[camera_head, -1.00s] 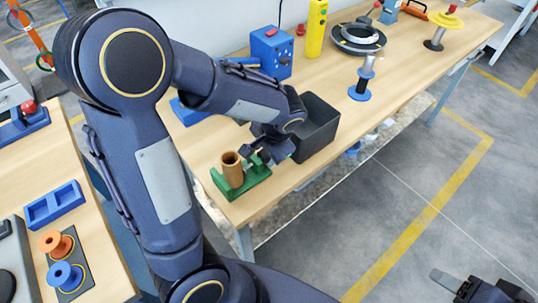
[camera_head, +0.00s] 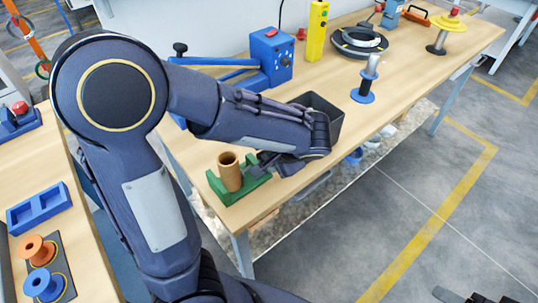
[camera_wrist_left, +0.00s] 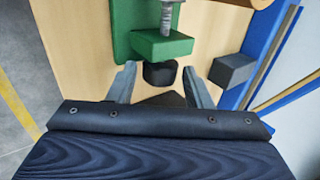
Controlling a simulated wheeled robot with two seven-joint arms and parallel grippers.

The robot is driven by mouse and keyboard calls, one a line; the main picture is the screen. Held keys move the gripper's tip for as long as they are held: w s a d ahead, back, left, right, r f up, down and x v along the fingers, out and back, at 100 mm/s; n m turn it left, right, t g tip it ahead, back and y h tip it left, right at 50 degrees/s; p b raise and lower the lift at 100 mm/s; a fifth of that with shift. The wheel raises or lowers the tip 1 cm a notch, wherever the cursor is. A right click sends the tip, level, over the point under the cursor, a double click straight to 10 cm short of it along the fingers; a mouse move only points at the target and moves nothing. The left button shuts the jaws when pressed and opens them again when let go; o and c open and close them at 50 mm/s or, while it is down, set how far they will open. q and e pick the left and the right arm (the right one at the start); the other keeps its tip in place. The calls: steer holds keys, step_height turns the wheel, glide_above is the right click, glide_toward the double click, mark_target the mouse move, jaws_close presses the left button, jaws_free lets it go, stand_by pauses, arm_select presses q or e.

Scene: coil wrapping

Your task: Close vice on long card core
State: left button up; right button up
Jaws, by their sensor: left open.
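The green vice (camera_head: 215,185) stands near the front edge of the bench. The brown card core (camera_head: 230,172) stands upright in it as an open tube. My left gripper (camera_head: 260,166) is beside the vice on its right. In the left wrist view the vice's green block (camera_wrist_left: 162,46) carries a metal screw (camera_wrist_left: 167,14) and a black knob (camera_wrist_left: 160,75). My left gripper (camera_wrist_left: 160,82) is open there, one finger on each side of the knob, with gaps showing. My right gripper (camera_head: 470,297) shows only partly at the bottom right edge; its jaws are unclear.
A black bin (camera_head: 325,112) stands behind my left wrist. A blue machine (camera_head: 271,55), a yellow box (camera_head: 317,30) and a dark ring (camera_head: 358,42) stand farther back. A blue spool stand (camera_head: 364,92) is right of the bin. Bare bench lies between them.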

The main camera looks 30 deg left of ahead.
arm_select(q)
steer(key=c, duration=0.6)
steer(key=h+p, duration=0.1)
steer(key=p, duration=0.1)
steer(key=r+g+h+p, duration=0.1)
steer(key=p, duration=0.1)
steer(key=shift+a+h, duration=0.3)
steer(key=shift+a, duration=0.1)
steer(key=shift+w+f+p, duration=0.1)
steer(key=shift+p, duration=0.3)
steer(key=shift+f+h, duration=0.25)
steer(key=shift+h, duration=0.15)
steer(key=h+p, duration=0.1)
steer(key=p, duration=0.1)
steer(key=g+h+p, duration=0.1)
steer(key=p, duration=0.1)
steer(key=shift+w+a+r, duration=0.15)
steer(key=shift+a+r, duration=0.2)
steer(key=shift+r, duration=0.05)
steer(key=shift+f+g+h+p, duration=0.15)
steer(key=shift+g+h+p, duration=0.15)
steer(key=shift+h+p, duration=0.15)
steer(key=shift+w+f+h, duration=0.1)
steer(key=shift+f+h, duration=0.05)
steer(key=shift+h, duration=0.1)
